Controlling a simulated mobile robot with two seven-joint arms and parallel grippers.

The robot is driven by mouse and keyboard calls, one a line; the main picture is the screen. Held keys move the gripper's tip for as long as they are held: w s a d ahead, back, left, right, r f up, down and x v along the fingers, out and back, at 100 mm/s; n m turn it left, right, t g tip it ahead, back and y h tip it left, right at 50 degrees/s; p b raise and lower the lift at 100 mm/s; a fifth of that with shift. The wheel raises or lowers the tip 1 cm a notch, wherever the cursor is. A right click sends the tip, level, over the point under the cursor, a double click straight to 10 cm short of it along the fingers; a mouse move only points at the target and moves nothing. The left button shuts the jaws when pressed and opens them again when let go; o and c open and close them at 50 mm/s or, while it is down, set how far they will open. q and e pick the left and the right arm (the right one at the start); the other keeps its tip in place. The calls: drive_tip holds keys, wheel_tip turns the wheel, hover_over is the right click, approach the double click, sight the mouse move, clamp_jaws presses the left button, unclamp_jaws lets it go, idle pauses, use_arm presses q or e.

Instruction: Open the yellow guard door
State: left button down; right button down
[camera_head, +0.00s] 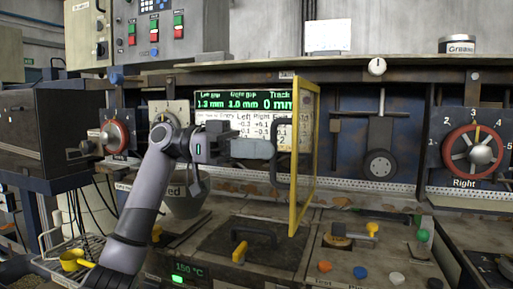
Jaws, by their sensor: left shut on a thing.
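The yellow guard door (304,155) is a yellow frame with a clear pane, seen at a steep angle and standing out from the machine at the middle of the view. A dark upright handle (276,150) is on its left side. My left gripper (272,149) comes in from the left and is shut on this handle. The fingertips partly cover the handle. My right gripper is not in view.
A green gap display (244,101) is behind the door. A right dial with a red ring (473,150) is at the right. A wire basket (75,258) is at lower left.

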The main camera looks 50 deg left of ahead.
use_arm(q)
drive_tip(key=shift+w+a+r+n+t, duration=0.3)
drive_tip(key=shift+w+a+t, duration=0.1)
drive_tip(key=shift+t, duration=0.1)
drive_tip(key=c, duration=1.4)
unclamp_jaws()
drive_tip(key=shift+w, duration=0.1)
drive_tip(key=shift+o, duration=1.2)
drive_tip(key=shift+w+f, duration=0.3)
drive_tip(key=shift+w, duration=0.1)
drive_tip(key=shift+s+d, duration=0.1)
drive_tip(key=shift+f, duration=0.1)
drive_tip(key=b+v, duration=0.1)
drive_tip(key=v, duration=0.6)
drive_tip(key=shift+b, duration=0.4)
